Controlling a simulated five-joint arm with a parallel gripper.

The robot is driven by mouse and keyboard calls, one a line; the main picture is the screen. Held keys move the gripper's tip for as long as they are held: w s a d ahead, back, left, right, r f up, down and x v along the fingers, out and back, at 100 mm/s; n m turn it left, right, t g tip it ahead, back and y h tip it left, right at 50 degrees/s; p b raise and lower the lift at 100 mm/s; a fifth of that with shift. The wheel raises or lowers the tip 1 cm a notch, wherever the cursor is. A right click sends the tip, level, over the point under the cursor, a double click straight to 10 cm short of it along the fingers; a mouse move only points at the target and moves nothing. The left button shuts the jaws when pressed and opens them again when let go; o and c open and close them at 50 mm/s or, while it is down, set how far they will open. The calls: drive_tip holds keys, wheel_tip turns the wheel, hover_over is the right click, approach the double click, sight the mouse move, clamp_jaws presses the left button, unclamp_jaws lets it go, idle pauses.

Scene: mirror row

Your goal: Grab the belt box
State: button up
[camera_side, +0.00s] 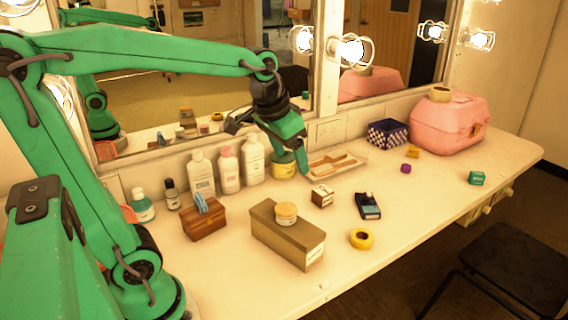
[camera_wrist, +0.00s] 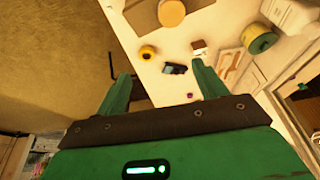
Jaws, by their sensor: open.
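A long brown box (camera_side: 280,238) with a white label on its end lies near the front middle of the table; it looks like the belt box, but the label is too small to read. A round tan tin (camera_side: 286,212) sits on its top. In the wrist view the long box (camera_wrist: 141,17) is partly cut off by the top edge. My gripper (camera_side: 304,170) is above the table behind the long box, pointing down. In the wrist view my gripper (camera_wrist: 161,72) has its two green fingers wide apart with nothing held between them.
A small labelled box (camera_side: 322,196), a black device (camera_side: 367,206) and yellow tape (camera_side: 361,239) lie right of the long box. A wooden tissue box (camera_side: 204,220) is at left. Bottles (camera_side: 229,170) and a tray (camera_side: 336,163) stand along the mirror. The front right table is clear.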

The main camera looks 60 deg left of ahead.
drive_tip(key=w+a+f+g, duration=0.1)
drive_tip(key=w+a+f, duration=0.15)
drive_tip(key=w, duration=0.45)
drive_tip(key=g, duration=0.3)
hover_over(323, 189)
drive_tip(key=shift+n, duration=0.4)
drive_tip(key=f, duration=1.5)
drive_tip(key=shift+s+d, duration=0.2)
drive_tip(key=shift+w+a+f, duration=0.15)
drive_tip(key=shift+a+f, duration=0.1)
drive_tip(key=shift+f, duration=1.55)
drive_tip(key=shift+d+f, duration=0.1)
drive_tip(key=shift+f, duration=2.5)
